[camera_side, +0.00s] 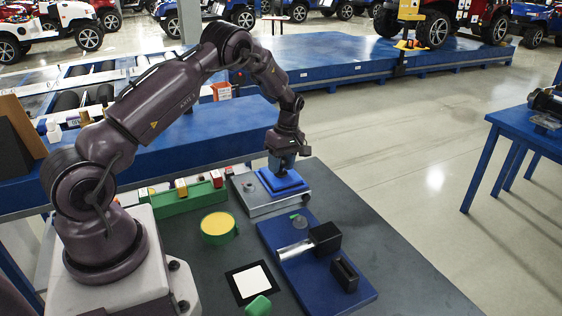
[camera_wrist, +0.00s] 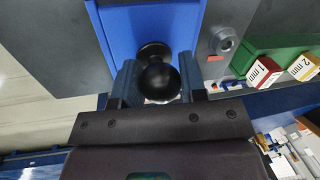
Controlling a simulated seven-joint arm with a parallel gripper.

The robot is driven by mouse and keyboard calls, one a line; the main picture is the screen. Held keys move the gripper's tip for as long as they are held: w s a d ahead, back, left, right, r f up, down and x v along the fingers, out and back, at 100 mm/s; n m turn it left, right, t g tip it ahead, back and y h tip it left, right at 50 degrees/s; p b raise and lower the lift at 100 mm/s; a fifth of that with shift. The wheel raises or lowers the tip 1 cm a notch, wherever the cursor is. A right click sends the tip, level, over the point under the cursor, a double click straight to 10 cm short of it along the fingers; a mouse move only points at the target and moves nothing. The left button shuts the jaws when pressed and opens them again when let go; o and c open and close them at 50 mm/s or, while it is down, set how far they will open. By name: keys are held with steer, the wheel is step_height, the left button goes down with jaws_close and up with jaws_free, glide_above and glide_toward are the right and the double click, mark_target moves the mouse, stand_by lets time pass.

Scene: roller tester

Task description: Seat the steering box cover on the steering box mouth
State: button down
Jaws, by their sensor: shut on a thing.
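My gripper (camera_side: 281,158) points down over the grey metal box (camera_side: 268,208), which I take to be the steering box. It is shut on the round black knob (camera_wrist: 160,82) of the blue steering box cover (camera_side: 284,183). In the wrist view the knob sits between the two fingers (camera_wrist: 157,64), and the blue cover (camera_wrist: 185,28) spreads out beyond them. The cover lies at the top of the box and hides its mouth. I cannot tell whether it is fully down or slightly raised.
A green rack (camera_side: 190,200) with coloured blocks stands left of the box. A blue fixture board (camera_side: 300,275) with black blocks lies in front. A green cup with yellow inside (camera_side: 217,228), a white square (camera_side: 253,281) and a green block (camera_side: 258,306) are on the grey table.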

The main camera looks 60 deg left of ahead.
steer(key=shift+f, duration=0.55)
steer(key=c, duration=0.6)
jaws_free()
steer(key=r+m, duration=0.1)
steer(key=r, duration=0.2)
steer(key=r+m, duration=0.1)
steer(key=r, duration=0.3)
steer(key=r+m, duration=0.1)
steer(key=r, duration=0.3)
steer(key=shift+w+d+r+m, duration=0.15)
steer(key=shift+d+r+m, duration=0.05)
steer(key=shift+m, duration=0.2)
steer(key=s+d+r+m+t, duration=0.2)
steer(key=s+d+r+m, duration=0.3)
steer(key=s+d+r, duration=0.1)
steer(key=s+d+r+m+t, duration=0.3)
steer(key=s+d+r+m, duration=0.3)
steer(key=s+d, duration=0.2)
steer(key=s+d+r+m+t, duration=0.2)
steer(key=s+d+r+m, duration=0.3)
steer(key=s+d, duration=0.3)
steer(key=shift+s+d+r+t, duration=0.1)
steer(key=shift+d+r+t, duration=0.3)
steer(key=shift+d+r, duration=0.35)
